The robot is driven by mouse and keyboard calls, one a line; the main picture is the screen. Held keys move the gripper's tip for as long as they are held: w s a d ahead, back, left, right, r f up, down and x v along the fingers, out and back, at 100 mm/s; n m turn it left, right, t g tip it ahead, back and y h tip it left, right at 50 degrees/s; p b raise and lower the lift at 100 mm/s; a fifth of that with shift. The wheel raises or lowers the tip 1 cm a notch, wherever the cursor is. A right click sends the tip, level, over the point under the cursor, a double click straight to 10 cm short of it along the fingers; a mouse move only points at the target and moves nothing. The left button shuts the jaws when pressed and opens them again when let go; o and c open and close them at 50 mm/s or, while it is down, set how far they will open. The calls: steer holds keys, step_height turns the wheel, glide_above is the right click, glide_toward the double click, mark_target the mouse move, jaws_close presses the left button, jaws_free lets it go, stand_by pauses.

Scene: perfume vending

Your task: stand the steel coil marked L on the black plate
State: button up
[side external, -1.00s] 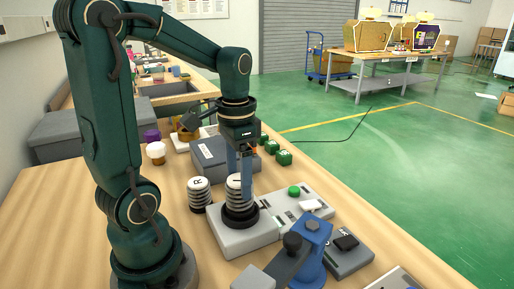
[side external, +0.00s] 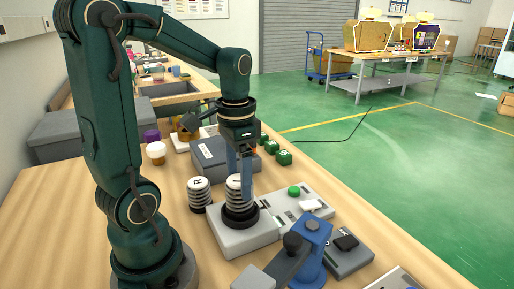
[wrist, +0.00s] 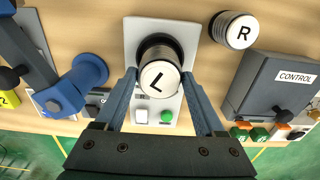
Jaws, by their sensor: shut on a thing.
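The steel coil marked L (wrist: 157,80) is upright at the black plate, with its white top and letter clear in the wrist view. In the side view the coil (side external: 236,191) stands over the round black plate (side external: 240,217) on a light grey base (side external: 246,240). I cannot tell whether its underside touches the plate. My gripper (side external: 240,178) points straight down and is shut on this coil, with one finger on each side in the wrist view (wrist: 160,88). The coil marked R (side external: 199,195) stands apart on the table to the left; it also shows in the wrist view (wrist: 233,30).
A grey control box (wrist: 283,82) and several green blocks (side external: 283,157) are behind. A panel with a green button (side external: 294,191) and white switch adjoins the base. A blue lever device (side external: 311,245) stands in front. The wooden table (side external: 70,215) is clear at left.

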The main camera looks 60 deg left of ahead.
steer(key=shift+f, duration=0.65)
stand_by(0.7)
steer(key=o, duration=1.1)
steer(key=shift+r, duration=0.1)
steer(key=shift+r, duration=3.45)
